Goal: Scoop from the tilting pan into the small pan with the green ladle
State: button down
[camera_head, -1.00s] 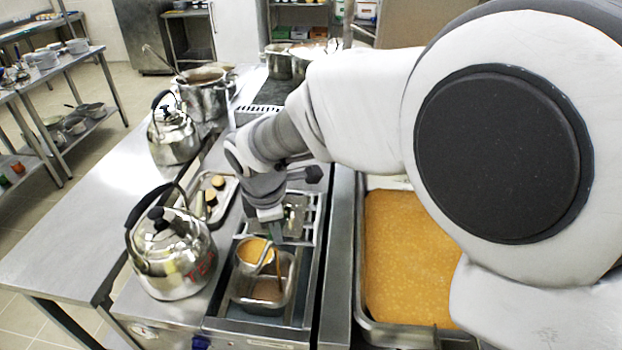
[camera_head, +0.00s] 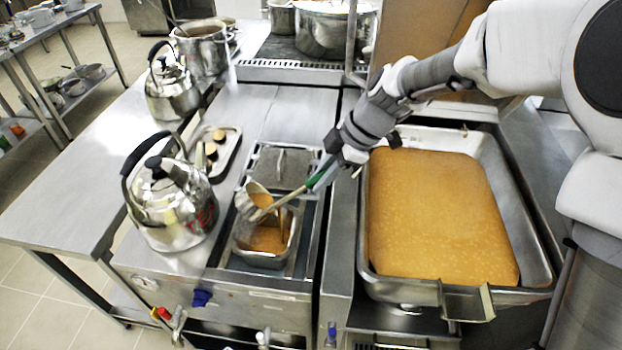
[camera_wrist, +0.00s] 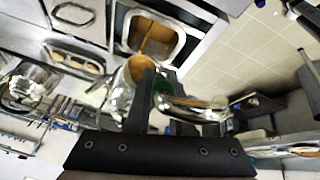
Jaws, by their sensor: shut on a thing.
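My gripper (camera_head: 338,165) is shut on the green ladle (camera_head: 318,177) by its handle. The handle slants down left, and the metal bowl (camera_head: 257,198) is tipped above the small pan (camera_head: 264,263). An orange stream runs from the bowl into the small pan, which holds some orange food. The tilting pan (camera_head: 517,205) at the right holds a wide layer of orange food. In the wrist view my gripper (camera_wrist: 150,105) partly hides the ladle; its bowl (camera_wrist: 138,70) shows beside the small pan (camera_wrist: 180,48).
A large kettle (camera_head: 172,212) stands left of the small pan, with a second kettle (camera_head: 172,95) behind it. A metal tray (camera_head: 228,140) with small round items lies between. A lidded insert (camera_head: 281,166) sits behind the small pan. Large pots (camera_head: 325,32) stand at the back.

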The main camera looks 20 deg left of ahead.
jog(key=shift+w+d+f+y, duration=0.3)
jog(key=shift+w+d+f, duration=0.05)
jog(key=shift+f, duration=0.05)
jog(key=w+d+f+g+y+b, duration=0.1)
jog(key=f+g+y+b, duration=0.1)
jog(key=f+b, duration=0.2)
jog(key=w+d+f+g+y+b, duration=0.1)
jog(key=w+d+f+y+b, duration=0.1)
jog(key=f+b, duration=0.2)
jog(key=w+d+f+m+g+y+b, duration=0.1)
jog(key=f+b, duration=0.3)
jog(key=b, duration=0.4)
jog(key=shift+w+d+g+y+b, duration=0.15)
jog(key=shift+d+g+y+b, duration=0.2)
jog(key=shift+g+y, duration=0.4)
notch_tip(320, 180, down, 5)
jog(key=g+y+b, duration=0.1)
jog(key=b, duration=0.2)
jog(key=g+y+b, duration=0.1)
jog(key=y+b, duration=0.1)
jog(key=b, duration=0.1)
jog(key=shift+w+d+r+m, duration=0.1)
jog(key=shift+r+m, duration=0.05)
jog(key=shift+m, duration=0.15)
jog(key=shift+r, duration=0.15)
dwell(1.6)
